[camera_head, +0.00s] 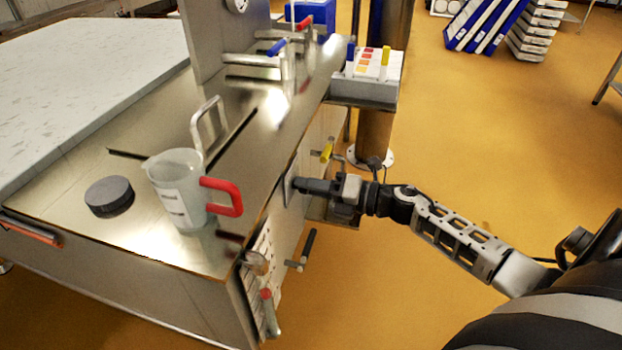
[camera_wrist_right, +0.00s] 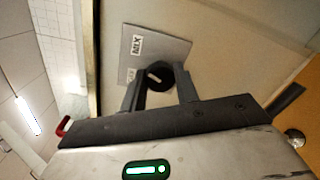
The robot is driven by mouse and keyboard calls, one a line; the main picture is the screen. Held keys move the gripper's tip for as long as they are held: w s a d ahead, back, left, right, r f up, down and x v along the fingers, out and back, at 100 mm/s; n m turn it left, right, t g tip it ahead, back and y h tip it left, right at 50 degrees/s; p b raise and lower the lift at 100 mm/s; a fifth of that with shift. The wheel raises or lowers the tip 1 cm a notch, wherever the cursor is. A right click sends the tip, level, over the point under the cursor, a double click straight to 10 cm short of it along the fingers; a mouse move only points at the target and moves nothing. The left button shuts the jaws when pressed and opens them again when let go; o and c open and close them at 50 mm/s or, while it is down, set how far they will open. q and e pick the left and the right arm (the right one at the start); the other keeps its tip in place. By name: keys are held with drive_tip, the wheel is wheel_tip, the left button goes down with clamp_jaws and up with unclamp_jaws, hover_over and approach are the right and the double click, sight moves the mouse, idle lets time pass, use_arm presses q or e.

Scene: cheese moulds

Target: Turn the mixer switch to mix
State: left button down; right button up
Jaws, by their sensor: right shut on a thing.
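The mixer switch is a round black knob (camera_wrist_right: 157,77) on a grey plate (camera_wrist_right: 163,48) with a label reading MIX and a second, partly hidden label. My right gripper (camera_wrist_right: 160,92) has its two fingers on either side of the knob and is shut on it. A light mark on the knob's face lies at a slant. In the head view, my right gripper (camera_head: 313,187) reaches the side panel of the steel bench from the right and covers the knob; only an edge of the plate (camera_head: 290,186) shows. My left gripper is not in view.
On the steel bench (camera_head: 100,225) stand a jug with a red handle (camera_head: 180,190) and a dark round disc (camera_head: 110,196). Handled valves, one yellow (camera_head: 327,152) and one red-tipped (camera_head: 269,312), stick out from the panel near my right gripper. The floor at right is open.

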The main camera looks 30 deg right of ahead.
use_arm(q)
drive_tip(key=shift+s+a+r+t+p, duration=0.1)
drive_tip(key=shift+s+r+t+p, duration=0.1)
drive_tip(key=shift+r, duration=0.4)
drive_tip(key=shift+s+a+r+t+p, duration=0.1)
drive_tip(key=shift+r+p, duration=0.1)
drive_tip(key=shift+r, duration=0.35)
use_arm(e)
drive_tip(key=shift+m, duration=0.8)
drive_tip(key=o, duration=1)
drive_tip(key=shift+c, duration=0.2)
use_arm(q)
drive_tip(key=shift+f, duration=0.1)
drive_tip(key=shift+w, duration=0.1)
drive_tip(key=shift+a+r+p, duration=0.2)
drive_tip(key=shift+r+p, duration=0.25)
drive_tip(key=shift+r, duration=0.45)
use_arm(e)
drive_tip(key=v, duration=1.6)
drive_tip(key=shift+r, duration=0.15)
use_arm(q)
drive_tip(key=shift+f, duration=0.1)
